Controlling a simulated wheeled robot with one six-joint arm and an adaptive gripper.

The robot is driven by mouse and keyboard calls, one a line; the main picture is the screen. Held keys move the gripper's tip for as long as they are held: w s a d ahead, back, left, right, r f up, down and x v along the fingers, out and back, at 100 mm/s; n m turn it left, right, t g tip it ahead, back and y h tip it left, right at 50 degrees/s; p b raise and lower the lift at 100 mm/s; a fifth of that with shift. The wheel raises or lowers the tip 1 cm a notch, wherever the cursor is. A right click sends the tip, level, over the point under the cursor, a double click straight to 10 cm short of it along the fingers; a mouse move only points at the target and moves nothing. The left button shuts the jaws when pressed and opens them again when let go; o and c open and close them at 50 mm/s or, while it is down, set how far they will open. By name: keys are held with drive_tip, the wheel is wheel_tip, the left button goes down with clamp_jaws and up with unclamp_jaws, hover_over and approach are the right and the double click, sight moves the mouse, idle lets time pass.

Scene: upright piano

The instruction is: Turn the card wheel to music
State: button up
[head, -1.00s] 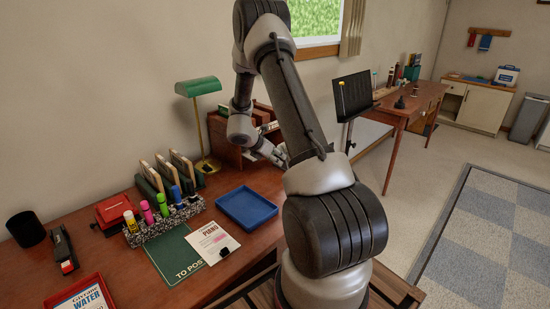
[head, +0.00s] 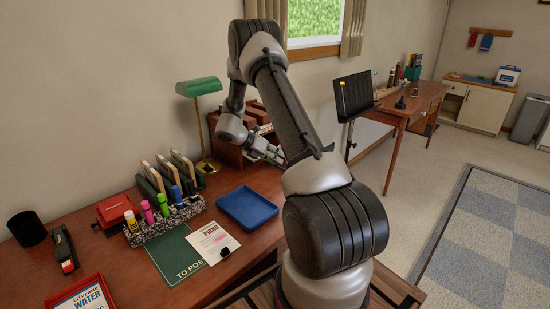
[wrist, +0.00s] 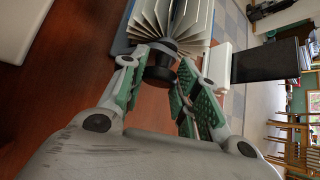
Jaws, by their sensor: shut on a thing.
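The card wheel (wrist: 180,18) shows at the top of the wrist view, with white cards fanned out around its axle. A black round knob (wrist: 160,66) sticks out from its near side. My gripper (wrist: 162,74), with green-padded fingers, is shut on this knob, one finger on each side. In the head view my gripper (head: 274,156) is at the back right of the piano-side desk, in front of the wooden organizer (head: 228,153). My arm hides most of the card wheel there, so its card heading cannot be read.
A green lamp (head: 199,88) stands left of my gripper. A blue tray (head: 247,208) lies in front, beside a rack of markers (head: 165,220). A black music stand (head: 353,96) is to the right; it also shows in the wrist view (wrist: 265,64).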

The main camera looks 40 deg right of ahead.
drive_tip(key=o, duration=1)
drive_tip(key=shift+o, duration=0.2)
drive_tip(key=v, duration=0.7)
drive_tip(key=shift+a+r, duration=0.15)
drive_tip(key=shift+r, duration=0.05)
